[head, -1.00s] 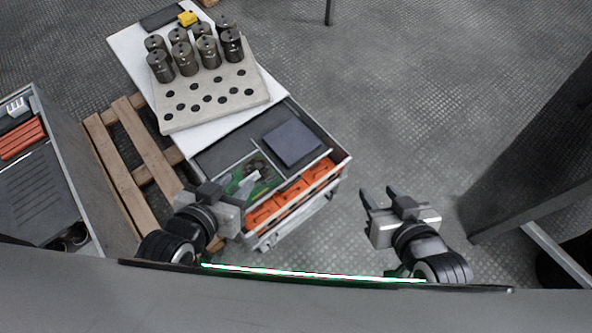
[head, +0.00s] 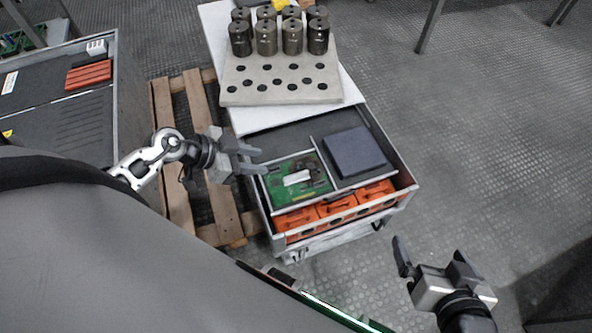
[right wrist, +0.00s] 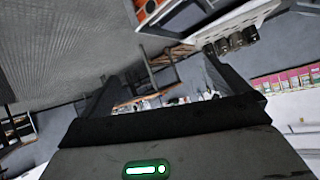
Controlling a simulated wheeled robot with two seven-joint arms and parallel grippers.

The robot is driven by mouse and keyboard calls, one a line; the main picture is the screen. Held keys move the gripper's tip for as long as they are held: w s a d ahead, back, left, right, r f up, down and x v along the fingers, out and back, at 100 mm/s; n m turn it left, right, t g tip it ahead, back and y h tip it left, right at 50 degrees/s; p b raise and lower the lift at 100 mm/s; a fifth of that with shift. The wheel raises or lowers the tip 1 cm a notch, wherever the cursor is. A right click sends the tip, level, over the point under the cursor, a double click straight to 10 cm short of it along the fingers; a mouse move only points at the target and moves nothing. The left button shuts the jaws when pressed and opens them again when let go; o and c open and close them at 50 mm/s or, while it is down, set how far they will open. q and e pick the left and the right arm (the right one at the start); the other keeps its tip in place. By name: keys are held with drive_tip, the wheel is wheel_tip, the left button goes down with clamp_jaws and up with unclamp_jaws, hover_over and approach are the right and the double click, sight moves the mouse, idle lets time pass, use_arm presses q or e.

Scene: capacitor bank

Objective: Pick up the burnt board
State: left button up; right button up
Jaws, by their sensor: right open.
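The burnt board is a green circuit board (head: 312,188) with a dark scorched patch and a pale label. It lies flat in the left front compartment of the open drawer (head: 262,222) in the head view. My left gripper (head: 262,162) is just left of the board, with its two fingers apart and nothing between them. One fingertip is near the board's left edge; I cannot tell whether they touch. My right gripper (head: 434,254) is open and empty, right of and in front of the drawer. In the right wrist view its fingers (right wrist: 160,95) are apart, with no board visible.
A dark square block (head: 355,152) lies in the compartment right of the board. Orange parts (head: 336,205) fill the drawer's front row. Behind stands a grey holed plate (head: 280,82) with several dark cylinders (head: 266,38). A wooden pallet (head: 207,105) and a grey cabinet (head: 115,100) are at left.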

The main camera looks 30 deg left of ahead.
use_arm(q)
wheel_tip(320, 180, down, 2)
drive_tip(key=a, duration=0.2)
drive_tip(key=b, duration=0.5)
approach(296, 175)
drive_tip(key=shift+w+d+f+g+y, duration=0.2)
drive_tip(key=shift+w+d+f, duration=0.2)
drive_tip(key=shift+w, duration=0.2)
drive_tip(key=shift+w+d+f+g+y, duration=0.1)
drive_tip(key=shift+w+d+f+g, duration=0.1)
drive_tip(key=shift+w+d+f, duration=0.3)
drive_tip(key=shift+w+r, duration=0.1)
drive_tip(key=shift+w, duration=0.15)
drive_tip(key=b+x, duration=0.1)
drive_tip(key=x, duration=0.1)
drive_tip(key=b+x, duration=0.2)
drive_tip(key=shift+s+f, duration=0.2)
drive_tip(key=shift+f, duration=0.05)
drive_tip(key=shift+w+d+f, duration=0.3)
drive_tip(key=shift+w+d, duration=0.05)
clamp_jaws()
use_arm(e)
drive_tip(key=a+f, duration=0.1)
drive_tip(key=w+a+t+y, duration=0.1)
drive_tip(key=shift+w+a+f+n+t+y, duration=0.1)
drive_tip(key=shift+a+f+n+t+y, duration=0.2)
drive_tip(key=shift+a+f, duration=0.1)
